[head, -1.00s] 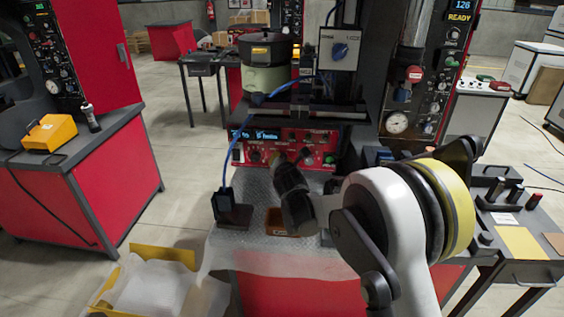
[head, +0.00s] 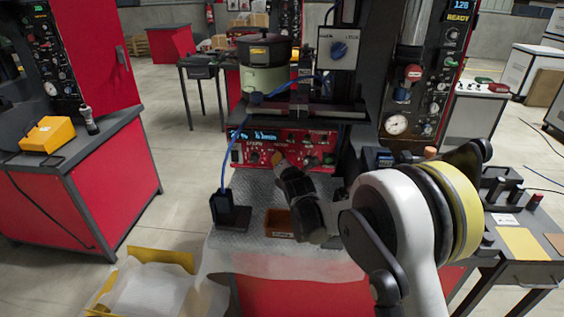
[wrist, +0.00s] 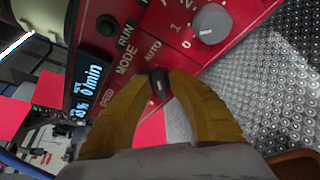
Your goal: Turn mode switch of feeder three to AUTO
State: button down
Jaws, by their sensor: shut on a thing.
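The red control panel (head: 318,141) of the feeder sits below the bowl stand, with a small blue display on its left. In the wrist view, the mode switch (wrist: 158,83) is a small black knob with a pale mark, close to the MODE and AUTO lettering. My gripper (wrist: 161,78) is shut on this knob, with its yellow fingers on either side of it. In the head view, my gripper (head: 276,159) is at the panel's front, and the arm partly covers the panel. The knob's exact pointing is hard to tell.
A grey knob (wrist: 210,24) marked 0 and 1 is close by on the same panel. A dark green button (wrist: 107,25) is also there. A small brown bin (head: 279,224) and a black block (head: 229,213) with a blue cable stand on the metal plate below.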

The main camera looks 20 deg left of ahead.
jog(key=c, duration=1.5)
grip_release()
jog(key=shift+a, duration=0.1)
jog(key=shift+o, duration=0.2)
jog(key=v, duration=1.2)
